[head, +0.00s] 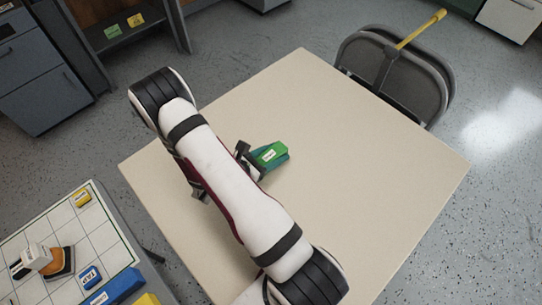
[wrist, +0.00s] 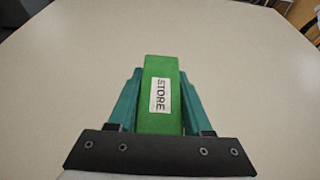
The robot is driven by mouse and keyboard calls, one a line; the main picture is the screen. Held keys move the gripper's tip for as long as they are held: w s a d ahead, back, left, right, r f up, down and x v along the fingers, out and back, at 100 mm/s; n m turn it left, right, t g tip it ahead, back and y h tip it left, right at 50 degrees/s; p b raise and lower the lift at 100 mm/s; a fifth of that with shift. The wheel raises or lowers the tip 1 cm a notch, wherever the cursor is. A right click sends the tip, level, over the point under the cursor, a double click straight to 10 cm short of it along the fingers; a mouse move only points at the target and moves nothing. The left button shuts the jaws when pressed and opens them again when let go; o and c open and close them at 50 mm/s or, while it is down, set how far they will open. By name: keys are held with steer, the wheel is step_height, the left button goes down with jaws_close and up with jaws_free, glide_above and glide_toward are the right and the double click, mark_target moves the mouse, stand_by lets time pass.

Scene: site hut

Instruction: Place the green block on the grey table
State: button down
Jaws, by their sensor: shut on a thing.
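The green block (wrist: 158,68), with a white label reading STORE, is held between the two teal fingers of my gripper (wrist: 160,85). In the head view the green block (head: 270,153) shows over the middle of a pale beige-topped table (head: 310,90), with my gripper (head: 277,159) around it. The fingers press on its two long sides. I cannot tell whether the underside of the block touches the tabletop. My arm hides part of the table to the left of the block.
The rest of the beige tabletop is clear. At lower left a white gridded surface (head: 102,238) bears a yellow block (head: 82,198), a blue TAP block (head: 90,277) and other items. A dark folding chair (head: 425,75) with a yellow bar (head: 420,30) stands at the far right edge.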

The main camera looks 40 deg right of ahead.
mark_target(275, 151)
step_height(275, 151, up, 10)
steer(key=shift+f, duration=0.1)
steer(key=w+a+r+n+t+y, duration=0.2)
steer(key=w+a+r+n+t, duration=0.55)
steer(key=w+a+r, duration=0.5)
steer(key=a+r+n+t+y, duration=0.2)
steer(key=a+r+n+y, duration=0.1)
steer(key=r, duration=0.6)
steer(key=a+r+n+t+y, duration=0.3)
steer(key=a+r+n+y, duration=0.1)
steer(key=r, duration=0.5)
steer(key=shift+s+a, duration=0.3)
steer(key=shift+a, duration=0.6)
